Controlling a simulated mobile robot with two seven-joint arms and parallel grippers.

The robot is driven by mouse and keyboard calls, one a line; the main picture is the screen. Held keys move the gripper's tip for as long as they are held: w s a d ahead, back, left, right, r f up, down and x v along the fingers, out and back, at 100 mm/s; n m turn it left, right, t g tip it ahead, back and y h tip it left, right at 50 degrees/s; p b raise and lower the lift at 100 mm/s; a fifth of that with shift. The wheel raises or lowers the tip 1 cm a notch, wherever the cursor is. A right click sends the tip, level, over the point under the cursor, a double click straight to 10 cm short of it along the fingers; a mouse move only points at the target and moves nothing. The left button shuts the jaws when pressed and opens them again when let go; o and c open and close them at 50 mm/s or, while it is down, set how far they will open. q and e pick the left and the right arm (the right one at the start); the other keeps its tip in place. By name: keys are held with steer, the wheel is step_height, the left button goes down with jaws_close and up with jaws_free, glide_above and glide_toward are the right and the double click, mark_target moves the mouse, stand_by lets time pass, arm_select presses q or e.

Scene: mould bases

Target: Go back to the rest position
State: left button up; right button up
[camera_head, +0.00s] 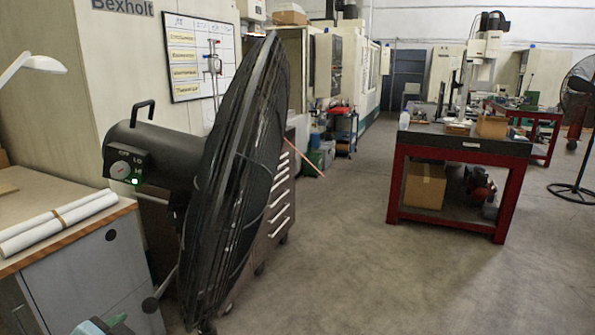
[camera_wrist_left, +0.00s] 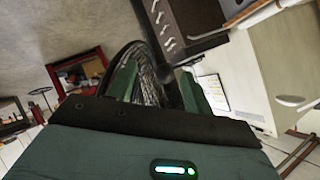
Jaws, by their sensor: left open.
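My left gripper (camera_wrist_left: 158,84) shows in the left wrist view. Its two green fingers stand apart, with nothing between them. Behind the fingers is the large black fan (camera_wrist_left: 146,75), at some distance; I see no contact. In the head view the fan (camera_head: 235,180) stands tilted left of the middle, with its motor housing and a lit green light at its left. A teal and grey piece at the bottom left edge of the head view appears to be part of my left arm; its fingers cannot be made out there. My right gripper is in neither view.
A grey cabinet (camera_head: 95,270) with white paper rolls (camera_head: 60,222) stands at the left. A drawer unit (camera_head: 280,200) is behind the fan. A red-framed workbench (camera_head: 455,150) stands at the right. The floor (camera_head: 370,260) between fan and workbench is clear.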

arm_select(q)
steer(key=s+d+f+n+g, duration=0.2)
steer(key=s+f+g, duration=0.1)
steer(key=s+f, duration=0.55)
steer(key=s+d+f+n+g+h, duration=0.15)
steer(key=s+f+g, duration=0.35)
steer(key=s, duration=0.6)
steer(key=s+d+f+n+g, duration=0.1)
steer(key=s+d+f+g, duration=0.15)
steer(key=s+f, duration=0.6)
steer(key=w+d+f+t+h, duration=0.1)
steer(key=w+d+f+t, duration=0.2)
steer(key=w+f+t, duration=0.3)
steer(key=shift+f+t, duration=0.95)
steer(key=shift+f, duration=0.95)
steer(key=shift+h, duration=0.25)
